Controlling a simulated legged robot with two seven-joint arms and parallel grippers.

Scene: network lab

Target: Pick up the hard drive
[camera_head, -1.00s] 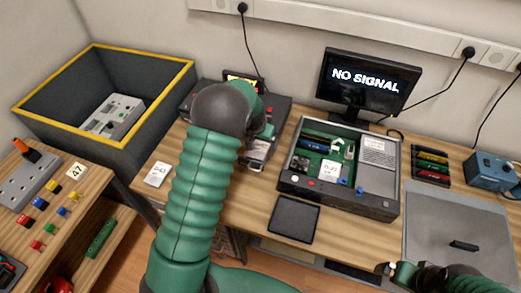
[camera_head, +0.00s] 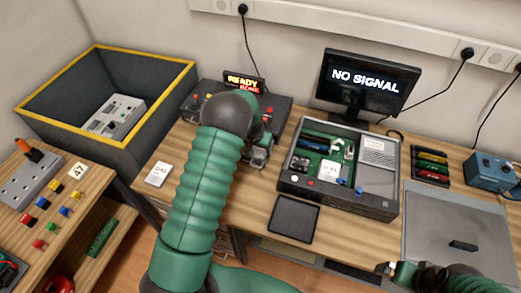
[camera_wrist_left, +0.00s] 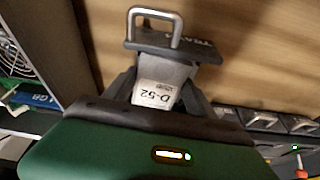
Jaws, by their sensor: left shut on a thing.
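The hard drive (camera_wrist_left: 157,95) shows in the left wrist view as a grey block with a white label reading D-52 and a metal loop handle at its far end. My left gripper (camera_wrist_left: 160,88) is shut on it, with one dark finger on each side. In the head view my left gripper (camera_head: 260,150) is mostly hidden behind its own wrist, in front of the dark drive unit. How far the drive stands above the wooden table is hard to tell. My right gripper (camera_head: 400,271) is at the lower right, over the table's front edge; its jaws are unclear.
A dark unit (camera_head: 278,110) with a READY display (camera_head: 244,81) stands behind my left wrist. An open computer case (camera_head: 335,193) is to its right, with a black tray (camera_head: 295,219) in front. A yellow-rimmed bin (camera_head: 60,125) is at left; a white card (camera_head: 158,174) lies nearby.

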